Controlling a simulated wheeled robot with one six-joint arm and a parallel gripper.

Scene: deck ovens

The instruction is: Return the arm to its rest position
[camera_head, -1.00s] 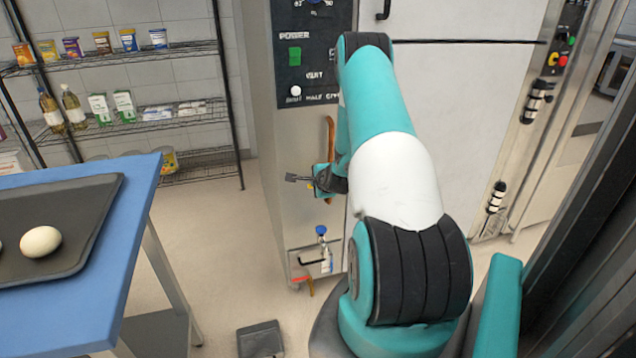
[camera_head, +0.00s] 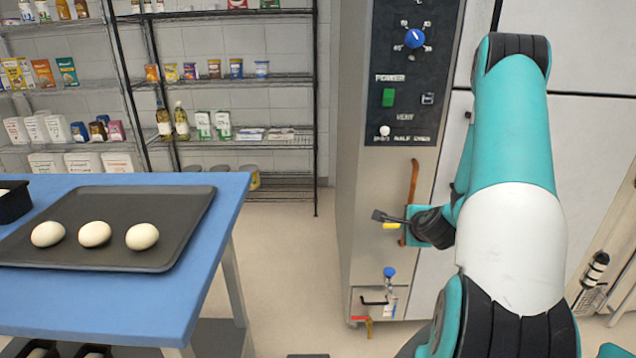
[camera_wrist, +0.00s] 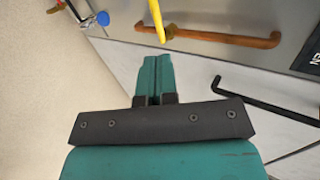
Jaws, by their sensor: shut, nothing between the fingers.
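My arm stands bent at the right of the head view, in front of the oven. My gripper (camera_head: 378,216) points left beside the oven's front, level with the long brown handle (camera_head: 412,195). In the wrist view the gripper's teal fingers (camera_wrist: 153,75) are together with nothing between them. The brown handle (camera_wrist: 225,37) lies beyond the fingertips there, and a yellow bar (camera_wrist: 157,18) shows close to the tips. I cannot tell whether the gripper touches the oven.
A blue table (camera_head: 215,225) at the left bears a dark tray (camera_head: 110,258) with three white dough balls. Stocked wire shelves (camera_head: 290,80) stand behind. The oven's control panel (camera_head: 407,70) and a blue-knobbed valve (camera_head: 389,273) are near my arm. Open floor lies between table and oven.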

